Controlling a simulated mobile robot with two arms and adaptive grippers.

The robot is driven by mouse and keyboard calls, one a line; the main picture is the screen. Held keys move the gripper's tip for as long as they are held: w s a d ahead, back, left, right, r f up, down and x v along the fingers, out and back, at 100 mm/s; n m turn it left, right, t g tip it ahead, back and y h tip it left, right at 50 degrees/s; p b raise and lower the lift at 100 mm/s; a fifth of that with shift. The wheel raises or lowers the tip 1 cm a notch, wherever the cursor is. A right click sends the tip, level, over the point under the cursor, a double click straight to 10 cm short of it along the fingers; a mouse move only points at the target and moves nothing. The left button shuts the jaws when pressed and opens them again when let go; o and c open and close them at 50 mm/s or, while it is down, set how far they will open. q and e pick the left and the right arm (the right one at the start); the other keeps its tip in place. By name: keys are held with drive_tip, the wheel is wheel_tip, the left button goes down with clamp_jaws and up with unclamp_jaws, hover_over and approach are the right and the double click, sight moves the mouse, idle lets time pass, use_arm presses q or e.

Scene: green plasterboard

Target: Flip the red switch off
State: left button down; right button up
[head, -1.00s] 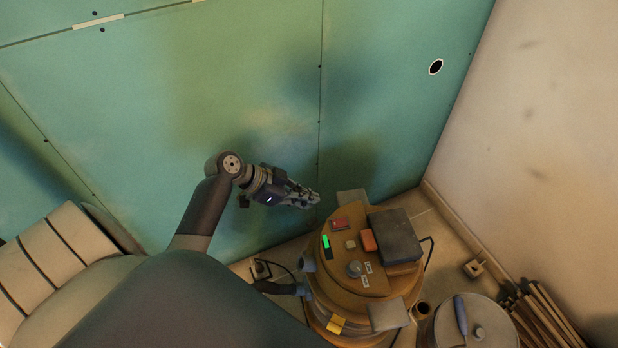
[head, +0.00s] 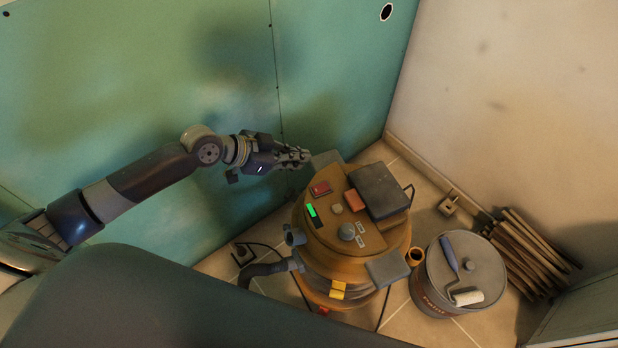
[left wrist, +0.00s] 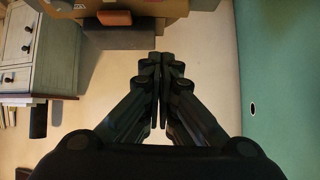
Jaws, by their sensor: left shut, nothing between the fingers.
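The red switch (head: 320,188) sits on the top panel of a round orange-brown vacuum (head: 310,238), near its back left edge, beside a green-lit indicator (head: 310,210). Whether the switch is on or off is too small to tell. My left gripper (head: 305,156) is shut and empty, above and behind the switch, close to the green wall and apart from the vacuum. In the left wrist view, the closed fingers (left wrist: 160,62) point towards the vacuum's orange block (left wrist: 114,18) and dark box at the top. The red switch is not visible there. My right gripper is not in view.
A dark box (head: 379,188) and an orange block (head: 355,200) sit on the vacuum top, with a grey knob (head: 346,231). A paint bucket (head: 432,290) with a roller stands to the right. Wood sticks (head: 530,255) lean by the right wall. A hose (head: 262,270) runs left.

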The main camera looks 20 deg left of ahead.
use_arm(q)
drive_tip(key=shift+s+a+f+n, duration=0.15)
drive_tip(key=shift+s+a+f, duration=0.15)
drive_tip(key=shift+s+f, duration=0.15)
drive_tip(key=shift+s+a+f+n, duration=0.15)
drive_tip(key=shift+s+a+f, duration=0.15)
drive_tip(key=shift+s, duration=0.2)
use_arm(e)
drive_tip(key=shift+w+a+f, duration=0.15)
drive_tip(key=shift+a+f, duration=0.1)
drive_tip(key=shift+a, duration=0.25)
use_arm(q)
drive_tip(key=shift+d, duration=0.1)
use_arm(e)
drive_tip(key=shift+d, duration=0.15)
use_arm(q)
hover_over(320, 187)
wheel_tip(320, 187, down, 6)
drive_tip(key=shift+s, duration=0.15)
wheel_tip(320, 187, down, 3)
drive_tip(key=shift+r, duration=0.15)
drive_tip(key=shift+f, duration=0.7)
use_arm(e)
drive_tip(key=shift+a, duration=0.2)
